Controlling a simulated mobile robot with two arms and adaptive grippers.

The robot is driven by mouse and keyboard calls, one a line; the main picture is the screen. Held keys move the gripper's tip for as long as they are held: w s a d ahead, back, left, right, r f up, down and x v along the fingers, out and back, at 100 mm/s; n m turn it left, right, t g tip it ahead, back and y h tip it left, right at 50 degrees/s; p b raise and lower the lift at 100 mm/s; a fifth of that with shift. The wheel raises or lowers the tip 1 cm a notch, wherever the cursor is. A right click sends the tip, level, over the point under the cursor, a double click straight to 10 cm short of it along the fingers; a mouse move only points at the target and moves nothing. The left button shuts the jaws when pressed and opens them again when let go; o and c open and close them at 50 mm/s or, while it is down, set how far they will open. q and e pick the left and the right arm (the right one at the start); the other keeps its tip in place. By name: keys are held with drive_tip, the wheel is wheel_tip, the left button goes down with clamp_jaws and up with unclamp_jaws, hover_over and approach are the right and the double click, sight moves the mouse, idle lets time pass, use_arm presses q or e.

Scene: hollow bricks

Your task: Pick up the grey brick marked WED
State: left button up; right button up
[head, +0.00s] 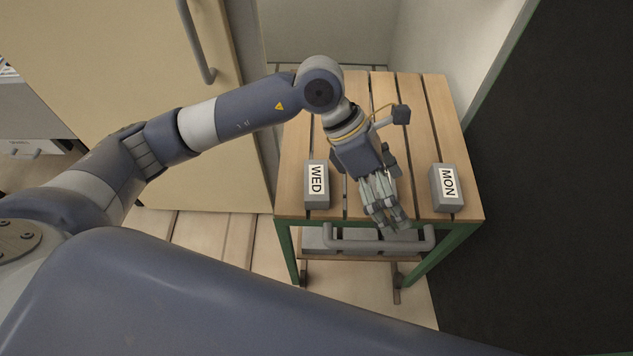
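The grey brick marked WED (309,198) lies on the slatted wooden top of a small cart (410,91), near its front left corner. My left gripper (388,221) hangs over the front part of the cart top, to the right of the WED brick and apart from it. Its fingers point toward the front edge. I see nothing in them, but their overlap from this angle hides whether they are apart or closed. My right gripper is not in view.
A second grey brick marked MON (447,188) lies near the cart's front right corner. A grey handle (375,245) runs along the cart's front. A dark panel (560,200) stands at the right, a beige door (130,70) at the left. The back slats look clear.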

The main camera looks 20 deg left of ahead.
use_arm(q)
drive_tip(key=w+a+f+t+y, duration=0.1)
drive_tip(key=w+a+y, duration=0.1)
drive_tip(key=a, duration=0.3)
drive_tip(key=w+a+f+y, duration=0.2)
drive_tip(key=w+a+y, duration=0.1)
drive_tip(key=a, duration=0.1)
drive_tip(key=t+y+p, duration=0.1)
drive_tip(key=y, duration=0.2)
hover_over(316, 179)
wheel_tip(316, 179, down, 4)
drive_tip(key=shift+f, duration=0.1)
wheel_tip(316, 179, down, 6)
drive_tip(key=shift+r+p, duration=0.25)
drive_tip(key=shift+p, duration=0.85)
drive_tip(key=shift+f, duration=0.25)
drive_tip(key=c, duration=1.2)
